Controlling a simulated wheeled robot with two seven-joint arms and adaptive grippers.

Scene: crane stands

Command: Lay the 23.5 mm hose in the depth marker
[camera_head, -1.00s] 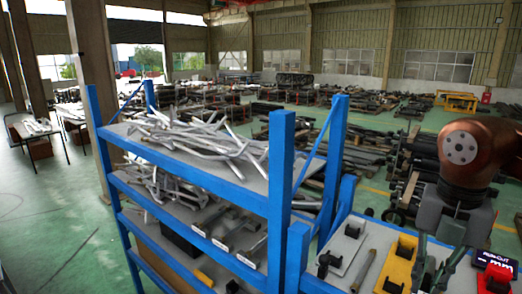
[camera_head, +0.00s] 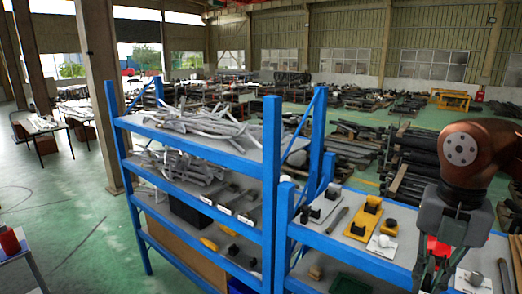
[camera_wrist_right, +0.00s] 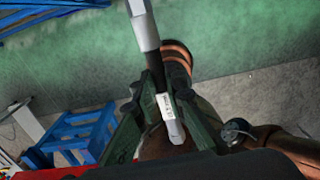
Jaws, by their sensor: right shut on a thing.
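My right gripper (camera_wrist_right: 158,98) is shut on a grey metallic rod-like piece, the hose (camera_wrist_right: 144,30), which carries a small white label. The label's print is too small to read surely. The hose slants up through the wrist view, its lower end between the fingers. In the head view my right gripper (camera_head: 436,268) hangs at the right, in front of the blue bench, and the hose is not clear there. I cannot tell which bench fixture is the depth marker. A yellow plate with black blocks (camera_head: 364,222) and a pale plate with black blocks (camera_head: 318,210) lie there. My left gripper is out of view.
A blue rack (camera_head: 270,165) with loose grey tubes (camera_head: 205,120) stands left of the bench. A red cylinder (camera_head: 9,240) stands at the lower left. Green floor is open at left.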

